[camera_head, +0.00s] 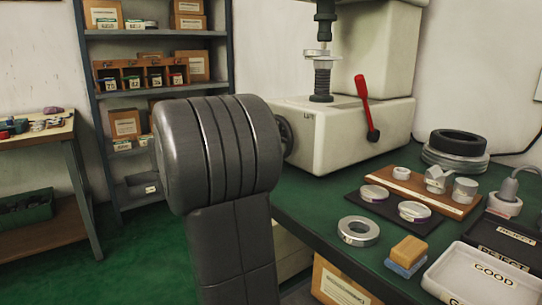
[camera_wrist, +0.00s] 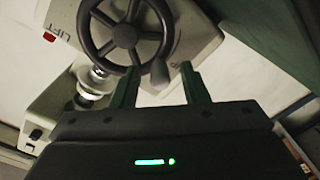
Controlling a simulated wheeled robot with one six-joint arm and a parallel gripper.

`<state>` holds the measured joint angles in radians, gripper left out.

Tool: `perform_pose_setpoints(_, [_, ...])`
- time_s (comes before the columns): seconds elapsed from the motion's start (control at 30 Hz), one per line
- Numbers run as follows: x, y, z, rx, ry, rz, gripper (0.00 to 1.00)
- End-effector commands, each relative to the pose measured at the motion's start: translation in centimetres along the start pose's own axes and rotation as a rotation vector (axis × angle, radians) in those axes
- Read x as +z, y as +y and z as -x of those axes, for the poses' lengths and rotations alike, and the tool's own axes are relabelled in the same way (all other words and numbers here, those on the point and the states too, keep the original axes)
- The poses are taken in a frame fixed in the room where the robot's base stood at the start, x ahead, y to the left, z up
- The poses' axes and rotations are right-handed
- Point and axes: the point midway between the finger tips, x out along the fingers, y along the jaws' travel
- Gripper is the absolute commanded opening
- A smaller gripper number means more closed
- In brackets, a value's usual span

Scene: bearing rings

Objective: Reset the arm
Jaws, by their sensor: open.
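Beyond the fingertips is a black spoked handwheel (camera_wrist: 124,32) on a pale machine marked LIFT. In the head view my dark grey arm fills the middle foreground, and my gripper is hidden there. The pale press (camera_head: 345,135) with a red lever (camera_head: 364,100) stands just right of and behind my arm. I cannot tell how far the fingers are from the handwheel.
The green bench (camera_head: 318,212) holds a steel ring (camera_head: 358,231), a dark mat with rings (camera_head: 398,197), a wooden board with parts (camera_head: 420,188), an orange-and-blue block (camera_head: 408,252), and trays marked GOOD (camera_head: 440,284) and REJECT (camera_head: 498,232). A shelf (camera_head: 155,33) and side table (camera_head: 68,128) stand left.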

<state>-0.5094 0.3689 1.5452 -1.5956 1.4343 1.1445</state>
Motion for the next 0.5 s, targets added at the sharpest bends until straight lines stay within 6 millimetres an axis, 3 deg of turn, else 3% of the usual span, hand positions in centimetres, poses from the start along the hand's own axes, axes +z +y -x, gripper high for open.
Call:
perform_pose_setpoints(0.33, [-0.1, 0.0, 0.3, -0.001, 0.0, 0.001, 0.41])
perform_pose_setpoints(0.5, [-0.2, 0.0, 2.1, -0.003, 0.002, 0.002, 0.41])
